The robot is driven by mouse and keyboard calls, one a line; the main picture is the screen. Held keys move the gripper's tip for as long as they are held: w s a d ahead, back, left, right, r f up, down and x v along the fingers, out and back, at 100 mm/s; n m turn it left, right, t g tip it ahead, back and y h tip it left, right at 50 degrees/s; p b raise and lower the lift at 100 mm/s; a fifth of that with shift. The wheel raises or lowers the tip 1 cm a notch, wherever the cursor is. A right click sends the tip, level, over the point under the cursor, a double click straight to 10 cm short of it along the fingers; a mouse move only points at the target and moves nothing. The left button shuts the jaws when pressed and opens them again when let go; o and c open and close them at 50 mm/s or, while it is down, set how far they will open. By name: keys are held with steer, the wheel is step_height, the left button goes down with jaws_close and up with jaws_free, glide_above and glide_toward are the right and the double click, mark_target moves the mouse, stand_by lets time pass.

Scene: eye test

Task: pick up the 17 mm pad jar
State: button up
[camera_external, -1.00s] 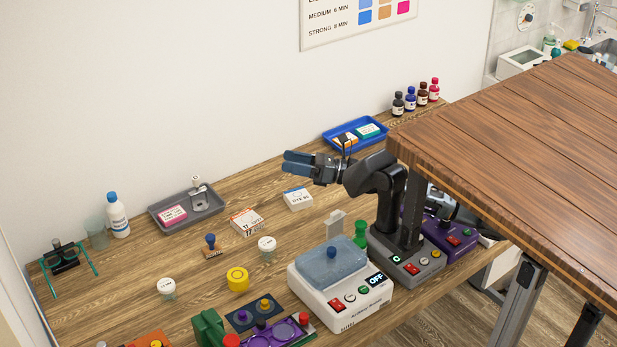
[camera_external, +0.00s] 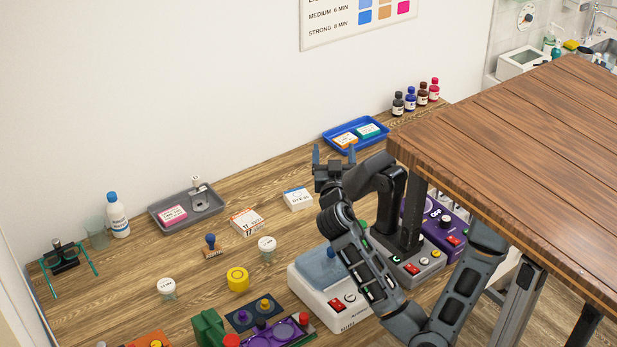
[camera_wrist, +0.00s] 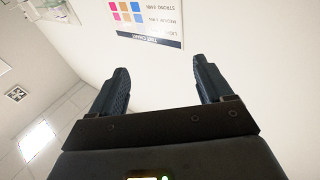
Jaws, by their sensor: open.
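Two small jars with white lids stand on the wooden bench in the external view: one at the left front (camera_external: 166,288) and one nearer the middle (camera_external: 267,246). Their lid print is too small to tell which is the 17 mm pad jar. My gripper (camera_external: 334,158) is open and empty, raised over the bench to the right of and beyond both jars, its fingers pointing up. In the wrist view my gripper (camera_wrist: 161,68) shows two spread fingers with nothing between them; no jar is in that view.
Between and around the jars are a stamp (camera_external: 210,245), a yellow round tin (camera_external: 238,279) and a box marked 17 (camera_external: 247,221). A white machine (camera_external: 312,290) stands to the right. A grey tray (camera_external: 187,209) and blue tray (camera_external: 356,136) lie along the wall.

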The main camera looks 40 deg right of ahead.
steer(key=w+a+f+g+y+b, duration=0.2)
steer(key=a+f+g+y+b, duration=0.3)
steer(key=a+f, duration=1.4)
steer(key=h+p, duration=0.1)
steer(key=p, duration=0.1)
glide_toward(267, 244)
steer(key=w, duration=0.1)
steer(key=w+d+f, duration=0.1)
steer(key=shift+w+d+m+g, duration=0.2)
steer(key=shift+w+m+g, duration=0.1)
steer(key=shift+w, duration=0.05)
steer(key=shift+p+x, duration=0.75)
steer(key=shift+x, duration=3.1)
steer(key=shift+s, duration=0.1)
steer(key=shift+c, duration=0.2)
steer(key=c, duration=1)
steer(key=shift+r+h, duration=0.1)
steer(key=shift+h, duration=0.2)
